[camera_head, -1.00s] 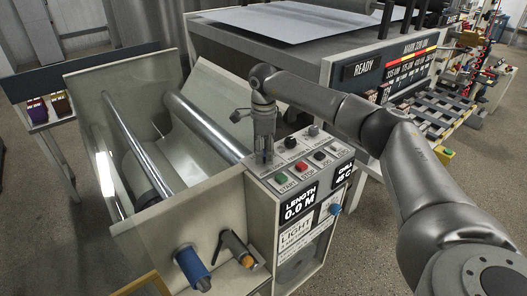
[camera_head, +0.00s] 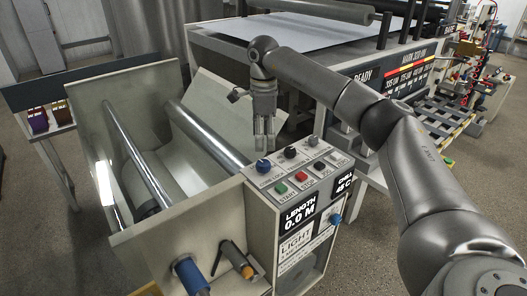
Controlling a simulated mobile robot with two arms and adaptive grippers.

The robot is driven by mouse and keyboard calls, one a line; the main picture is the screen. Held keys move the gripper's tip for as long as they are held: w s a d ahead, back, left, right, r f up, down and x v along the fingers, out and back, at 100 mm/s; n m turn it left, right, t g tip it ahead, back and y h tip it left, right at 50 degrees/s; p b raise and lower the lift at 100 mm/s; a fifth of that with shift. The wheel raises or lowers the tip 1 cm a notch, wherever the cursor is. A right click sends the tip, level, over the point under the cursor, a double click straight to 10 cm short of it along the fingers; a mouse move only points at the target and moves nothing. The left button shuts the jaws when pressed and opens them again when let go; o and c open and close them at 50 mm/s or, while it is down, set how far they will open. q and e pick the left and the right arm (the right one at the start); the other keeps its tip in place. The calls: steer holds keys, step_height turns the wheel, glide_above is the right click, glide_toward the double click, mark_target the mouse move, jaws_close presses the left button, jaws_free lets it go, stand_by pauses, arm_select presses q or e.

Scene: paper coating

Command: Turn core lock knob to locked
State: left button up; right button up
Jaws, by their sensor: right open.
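The core lock knob (camera_head: 263,166) is a blue knob at the left end of the sloped control panel's back row, with a label below it. Its pointer position is too small to read. My right gripper (camera_head: 264,147) points down just above and behind the knob in the picture, with its fingers slightly apart and nothing between them. The fingertips appear clear of the knob, though the exact gap is hard to tell. The left gripper is out of view.
A black knob (camera_head: 291,152) and a grey knob (camera_head: 312,142) stand to the right. In front are a green button (camera_head: 281,188), a red button (camera_head: 301,177) and others. A metal roller (camera_head: 205,137) lies left. The coating machine (camera_head: 310,52) stands behind.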

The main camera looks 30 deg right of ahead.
steer(key=shift+r, duration=1.5)
steer(key=shift+a, duration=0.1)
